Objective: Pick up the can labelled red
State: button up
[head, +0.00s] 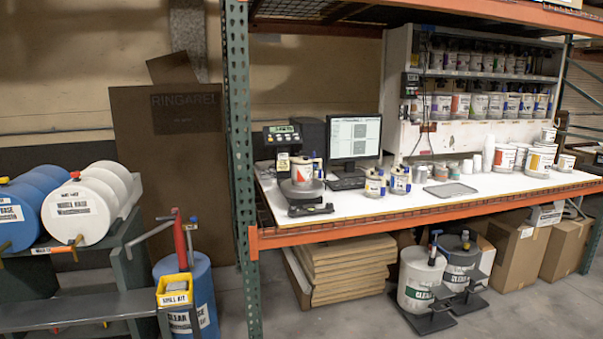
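Small cans with coloured labels stand on two shelves at the back right of the bench, and their lettering is too small to read. On the lower shelf, one can has a reddish label (460,106). A larger can with a red band (504,158) stands on the bench at the right, beside a can with an orange band (539,161). A white can with a red-orange mark (302,173) sits on a scale at the left of the bench. I cannot tell which one is labelled red. My gripper is not in view.
The white bench top (345,206) has bare room along its front. A monitor (354,138) and a grey tray (450,190) stand on it. A green rack post (241,150) and orange beam (400,216) edge the bench. Drums (90,206) lie at the left.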

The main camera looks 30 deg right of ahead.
aim_at(303, 166)
jog(key=z, duration=0.05)
jog(key=i, duration=1)
jog(key=u, duration=0.05)
